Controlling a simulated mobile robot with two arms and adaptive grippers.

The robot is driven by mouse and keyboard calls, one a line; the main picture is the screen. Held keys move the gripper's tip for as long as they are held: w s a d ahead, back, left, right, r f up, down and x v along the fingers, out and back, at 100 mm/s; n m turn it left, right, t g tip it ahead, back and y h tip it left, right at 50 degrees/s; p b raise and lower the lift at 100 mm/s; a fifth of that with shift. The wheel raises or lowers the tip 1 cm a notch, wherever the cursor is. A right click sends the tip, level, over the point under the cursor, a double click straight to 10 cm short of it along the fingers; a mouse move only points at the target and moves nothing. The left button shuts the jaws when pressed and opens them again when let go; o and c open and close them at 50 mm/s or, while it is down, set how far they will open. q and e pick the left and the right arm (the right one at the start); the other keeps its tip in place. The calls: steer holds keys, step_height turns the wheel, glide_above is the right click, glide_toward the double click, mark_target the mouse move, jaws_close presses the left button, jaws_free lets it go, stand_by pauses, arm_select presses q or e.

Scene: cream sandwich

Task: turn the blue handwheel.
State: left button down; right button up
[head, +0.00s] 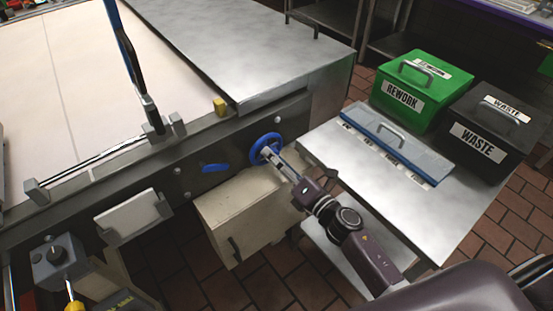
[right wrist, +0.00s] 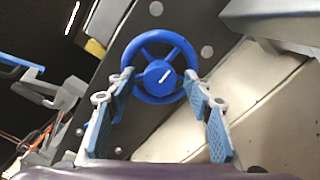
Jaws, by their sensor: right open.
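The blue handwheel (head: 265,148) is mounted on the dark side panel of the machine. In the right wrist view the handwheel (right wrist: 160,60) shows its rim, spokes and a hub with a white mark. My right gripper (head: 272,158) is right in front of it, coming from the lower right. In the right wrist view the open fingers (right wrist: 162,100) stand on either side of the wheel's lower part, with the hub between and beyond them. I cannot tell whether they touch the rim. My left gripper does not show.
A blue lever (head: 215,168) sits left of the wheel on the same panel. A beige box (head: 250,215) stands below the wheel. To the right are a metal side table (head: 440,205), a green REWORK box (head: 420,90) and a dark WASTE box (head: 487,130).

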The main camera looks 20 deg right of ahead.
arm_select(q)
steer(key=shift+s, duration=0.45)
arm_select(e)
steer(key=c, duration=1.2)
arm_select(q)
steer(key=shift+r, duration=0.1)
arm_select(e)
steer(key=shift+o, duration=0.2)
steer(key=shift+m, duration=0.4)
